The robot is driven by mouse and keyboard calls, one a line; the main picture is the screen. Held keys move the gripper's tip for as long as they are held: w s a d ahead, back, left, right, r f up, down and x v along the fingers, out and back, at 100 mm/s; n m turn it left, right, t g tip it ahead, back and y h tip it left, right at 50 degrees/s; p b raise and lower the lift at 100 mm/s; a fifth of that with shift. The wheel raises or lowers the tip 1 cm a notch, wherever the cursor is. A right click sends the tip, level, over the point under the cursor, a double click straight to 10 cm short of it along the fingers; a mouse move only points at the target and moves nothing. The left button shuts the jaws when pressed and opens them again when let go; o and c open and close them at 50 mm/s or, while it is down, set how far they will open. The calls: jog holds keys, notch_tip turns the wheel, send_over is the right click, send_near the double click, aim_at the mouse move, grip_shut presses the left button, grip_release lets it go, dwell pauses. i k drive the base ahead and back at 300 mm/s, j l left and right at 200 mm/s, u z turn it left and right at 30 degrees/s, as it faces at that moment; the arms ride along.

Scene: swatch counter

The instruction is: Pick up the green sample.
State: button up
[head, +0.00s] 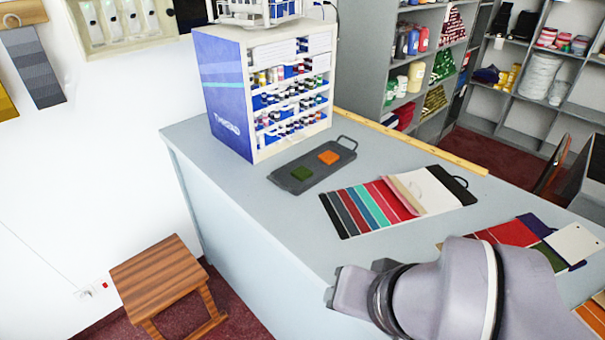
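The green sample (302,173) is a small dark green square. It lies flat on the left part of a dark grey tray (306,186) with a handle, on the counter. An orange sample (329,157) lies on the same tray, to the right of the green one and apart from it. My arm reaches in from the lower right, with its end low in the picture near the counter's front edge, well apart from the tray. My gripper's fingers are not visible in this view.
A white and blue rack (226,107) of small bottles stands behind the tray. A striped colour card (370,210) lies to the tray's right, with more swatches (510,231) further right. A wooden stool (155,277) stands at lower left. The counter (262,218) before the tray is clear.

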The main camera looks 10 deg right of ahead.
aim_at(301, 173)
jog(key=i+j, duration=0.7)
jog(key=i+j+z, duration=0.15)
jog(key=i+j, duration=0.55)
jog(key=j, duration=0.15)
